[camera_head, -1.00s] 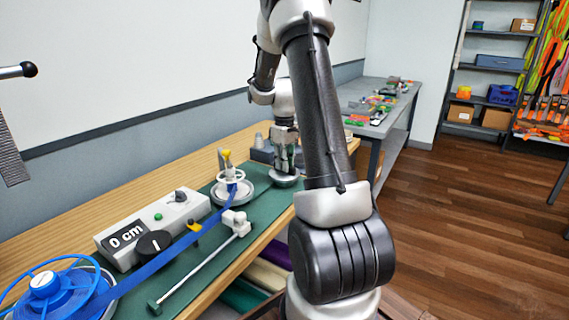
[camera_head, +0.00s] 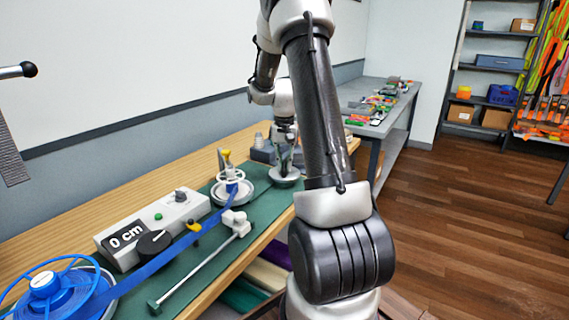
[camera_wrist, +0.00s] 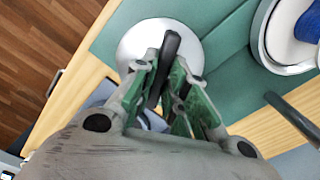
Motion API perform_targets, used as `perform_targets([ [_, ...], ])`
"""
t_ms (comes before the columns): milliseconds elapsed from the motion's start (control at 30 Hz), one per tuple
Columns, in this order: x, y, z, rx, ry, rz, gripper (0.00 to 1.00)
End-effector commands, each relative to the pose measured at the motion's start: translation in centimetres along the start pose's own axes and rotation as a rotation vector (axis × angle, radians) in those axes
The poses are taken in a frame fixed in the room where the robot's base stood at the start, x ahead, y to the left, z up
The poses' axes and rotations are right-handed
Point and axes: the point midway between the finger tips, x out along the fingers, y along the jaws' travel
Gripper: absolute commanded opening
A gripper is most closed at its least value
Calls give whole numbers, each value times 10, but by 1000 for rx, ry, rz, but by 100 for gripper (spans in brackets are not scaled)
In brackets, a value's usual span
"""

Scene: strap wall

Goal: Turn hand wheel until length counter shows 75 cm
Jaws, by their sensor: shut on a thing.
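The length counter (camera_head: 126,236) on the white box shows 0 cm. A silver round disc, which looks like the hand wheel (camera_head: 286,180), sits at the far end of the green mat. It also shows in the wrist view (camera_wrist: 137,38), with a dark upright handle (camera_wrist: 169,48) in front of it. My gripper (camera_wrist: 166,85) is shut on this handle, its green-padded fingers on either side. In the head view my gripper (camera_head: 287,158) is above the disc, small and partly hidden by my arm. A blue strap (camera_head: 170,250) runs from the near blue reel to the white spoked reel.
The blue reel (camera_head: 52,287) stands at the near left. The white spoked reel (camera_head: 231,184) with a yellow knob stands left of the disc. A metal rod (camera_head: 198,268) lies along the mat's front. A grey bench (camera_head: 398,116) with small items stands behind; the wooden floor at right is clear.

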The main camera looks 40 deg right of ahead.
Motion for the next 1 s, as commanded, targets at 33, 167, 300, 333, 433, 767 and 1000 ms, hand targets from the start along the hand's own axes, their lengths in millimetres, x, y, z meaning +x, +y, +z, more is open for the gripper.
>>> perform_targets([
  [33, 0, 0, 0, 41, 1, 0, 0],
  [167, 0, 0, 0, 164, 1, -1, 0],
  [300, 0, 0, 0, 297, 1, -1, 0],
  [333, 0, 0, 0, 326, 1, -1, 0],
  [433, 0, 0, 0, 420, 1, -1, 0],
  [767, 0, 0, 0, 719, 1, -1, 0],
  [1000, 0, 0, 0, 881, 1, -1, 0],
])
